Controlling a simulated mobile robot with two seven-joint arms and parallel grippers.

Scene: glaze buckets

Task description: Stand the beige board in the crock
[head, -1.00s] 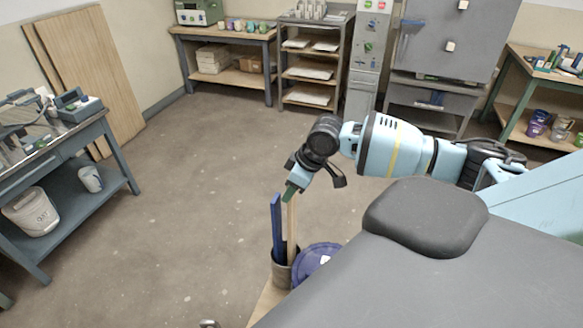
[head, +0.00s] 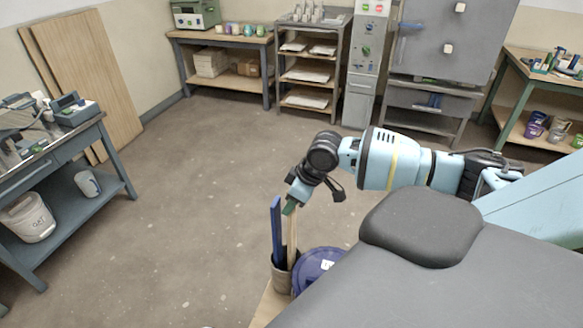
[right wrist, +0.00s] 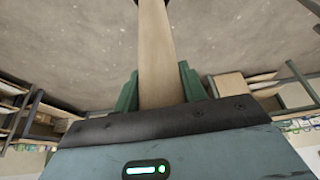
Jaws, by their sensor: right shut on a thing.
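The beige board (head: 292,236) is upright, its lower end hidden inside the grey-brown crock (head: 284,282). My right gripper (head: 291,207) is above the crock, shut on the board's upper end. In the right wrist view the board (right wrist: 158,45) runs between my green fingertips (right wrist: 158,90). A blue board (head: 276,230) stands in the same crock, just left of the beige one. Whether the beige board touches the crock's floor is hidden. My left gripper is not in view.
A bucket with a blue-purple lid (head: 316,268) stands right beside the crock. Both are on a pale wooden surface (head: 268,306), partly hidden by my own body. The floor (head: 190,190) beyond is open. A bench (head: 55,150) stands at the left.

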